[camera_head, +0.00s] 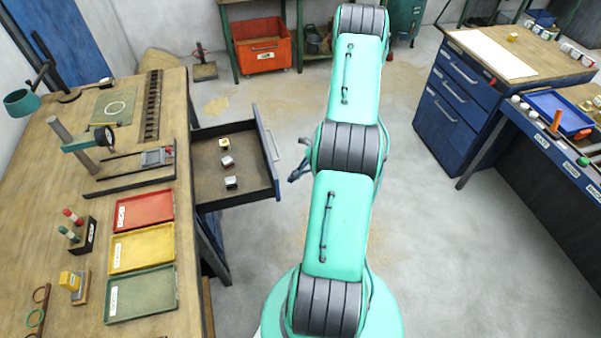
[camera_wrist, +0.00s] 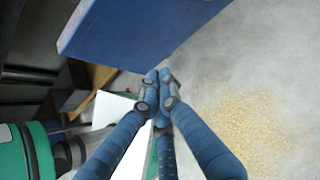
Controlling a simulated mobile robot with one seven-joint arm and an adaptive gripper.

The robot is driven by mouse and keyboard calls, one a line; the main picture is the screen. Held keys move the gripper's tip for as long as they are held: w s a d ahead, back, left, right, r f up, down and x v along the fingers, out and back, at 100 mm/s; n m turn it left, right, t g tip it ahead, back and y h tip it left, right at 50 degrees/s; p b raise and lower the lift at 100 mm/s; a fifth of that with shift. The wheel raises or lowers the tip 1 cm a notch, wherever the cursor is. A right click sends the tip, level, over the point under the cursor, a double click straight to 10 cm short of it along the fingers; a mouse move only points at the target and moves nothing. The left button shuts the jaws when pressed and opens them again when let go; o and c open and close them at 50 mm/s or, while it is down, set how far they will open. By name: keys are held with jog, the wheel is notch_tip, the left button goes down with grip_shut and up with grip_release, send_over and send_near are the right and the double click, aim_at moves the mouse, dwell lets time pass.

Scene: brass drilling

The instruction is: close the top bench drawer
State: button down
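The bench drawer (camera_head: 204,172) is pulled out from the right side of the wooden workbench (camera_head: 62,160). Its blue front panel (camera_head: 267,150) with a handle faces right, and a blue panel (camera_wrist: 135,30) fills the upper part of the wrist view. Three small blocks lie inside, the nearest one (camera_head: 231,182) dark and white. My gripper (camera_head: 294,172) is just right of the drawer front, partly hidden by my arm. In the wrist view my gripper's blue fingers (camera_wrist: 158,76) meet at the tips, with nothing between them, close to the panel's lower edge. I cannot tell whether they touch it.
Red (camera_head: 143,210), yellow (camera_head: 141,248) and green (camera_head: 140,294) trays lie on the bench. A blue cabinet (camera_head: 450,108) and a second bench stand at the right. An orange bin (camera_head: 263,55) is at the back. The floor (camera_head: 420,220) right of the drawer is clear.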

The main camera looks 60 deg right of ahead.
jog(key=shift+w+a+r, duration=0.1)
jog(key=shift+w+a, duration=1.05)
jog(key=shift+w, duration=0.05)
jog(key=w+a+b, duration=0.3)
jog(key=w+a, duration=2)
jog(key=shift+w+a, duration=0.35)
jog(key=shift+r, duration=0.1)
jog(key=shift+d, duration=0.1)
jog(key=shift+s+d, duration=0.45)
jog(key=shift+s+d+r, duration=0.15)
jog(key=shift+s+d, duration=1)
jog(key=shift+s, duration=0.05)
jog(key=p+v, duration=0.2)
jog(key=v, duration=0.7)
jog(key=shift+s+r, duration=0.1)
jog(key=shift+r, duration=0.05)
